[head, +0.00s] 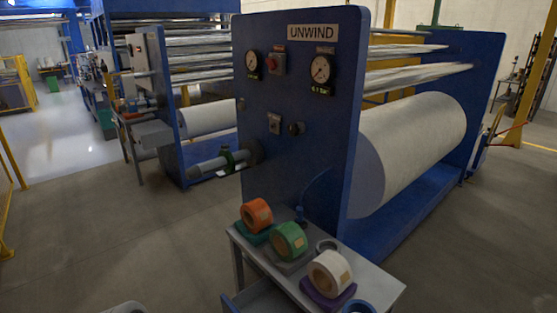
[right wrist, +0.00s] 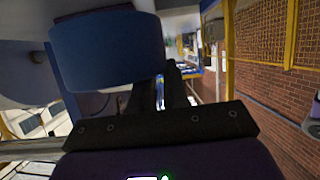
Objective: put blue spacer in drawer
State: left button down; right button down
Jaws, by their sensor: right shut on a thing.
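In the head view, what looks like the drawer (head: 258,297), with a blue edge, juts out at the lower left of the grey cart. The bottom of the picture cuts it off, and its inside is mostly hidden.
On the cart top (head: 370,283) stand an orange roll (head: 257,214) on a teal pad, a green roll (head: 289,241) on a grey pad and a white roll (head: 330,273) on a purple pad (head: 322,300). The blue UNWIND machine (head: 290,120) rises behind.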

jog(key=s+a+f+n+g+y, duration=0.1)
jog(key=s+a+n+g+y, duration=0.1)
jog(key=s+a, duration=0.2)
jog(key=shift+s+f, duration=0.15)
jog(key=shift+s, duration=0.05)
jog(key=shift+d, duration=0.1)
dwell(0.9)
